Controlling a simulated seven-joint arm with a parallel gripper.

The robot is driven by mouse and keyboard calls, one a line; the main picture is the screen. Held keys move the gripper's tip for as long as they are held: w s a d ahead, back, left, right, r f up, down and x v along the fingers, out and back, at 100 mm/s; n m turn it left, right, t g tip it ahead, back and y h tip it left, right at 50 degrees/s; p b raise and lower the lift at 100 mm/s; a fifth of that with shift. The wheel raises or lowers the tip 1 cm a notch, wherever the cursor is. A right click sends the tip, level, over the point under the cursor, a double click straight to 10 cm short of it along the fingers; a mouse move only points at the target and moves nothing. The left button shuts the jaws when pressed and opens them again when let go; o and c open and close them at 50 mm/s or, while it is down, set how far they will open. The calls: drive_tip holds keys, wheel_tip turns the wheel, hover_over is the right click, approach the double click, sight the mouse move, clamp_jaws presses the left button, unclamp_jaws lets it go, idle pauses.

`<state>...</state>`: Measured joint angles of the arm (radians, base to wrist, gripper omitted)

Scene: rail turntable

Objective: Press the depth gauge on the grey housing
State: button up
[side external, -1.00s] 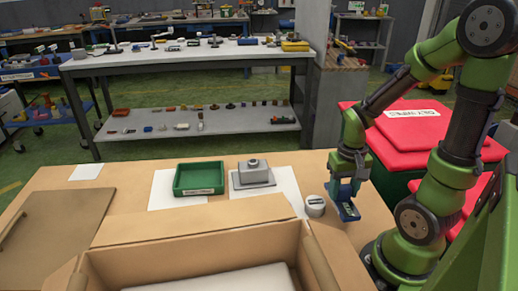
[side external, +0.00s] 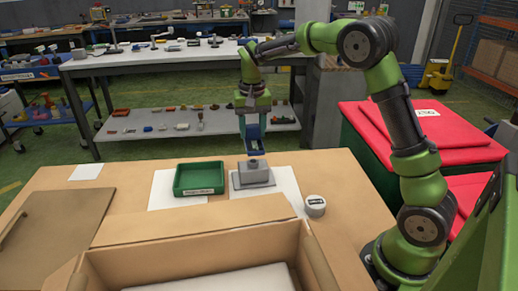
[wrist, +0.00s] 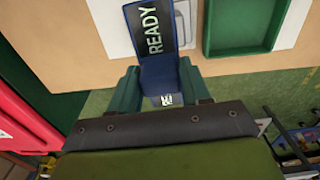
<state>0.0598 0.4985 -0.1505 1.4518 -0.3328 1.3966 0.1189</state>
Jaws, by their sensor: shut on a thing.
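My gripper (side external: 253,106) is shut on a blue depth gauge (side external: 254,132), which hangs upright below the fingers. In the wrist view the gauge (wrist: 156,45) sits between my green fingers, and its dark display reads READY. The grey housing (side external: 243,181), a stepped block with a raised boss on top, stands on a white sheet (side external: 284,183) on the table. The gauge's lower end is right over the boss; I cannot tell whether they touch.
A green tray (side external: 198,192) stands left of the housing; it also shows in the wrist view (wrist: 206,25). A round white device (side external: 315,208) with a dark display is to the right. An open cardboard box (side external: 190,232) fills the front, and a brown board (side external: 50,220) lies at left.

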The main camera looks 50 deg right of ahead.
sight(253, 138)
drive_tip(key=shift+a+r, duration=0.1)
drive_tip(key=shift+r, duration=0.1)
drive_tip(key=shift+s+f, duration=0.1)
drive_tip(key=shift+f, duration=2.85)
drive_tip(key=shift+f, duration=0.65)
drive_tip(key=shift+r, duration=0.1)
drive_tip(key=shift+r, duration=3.5)
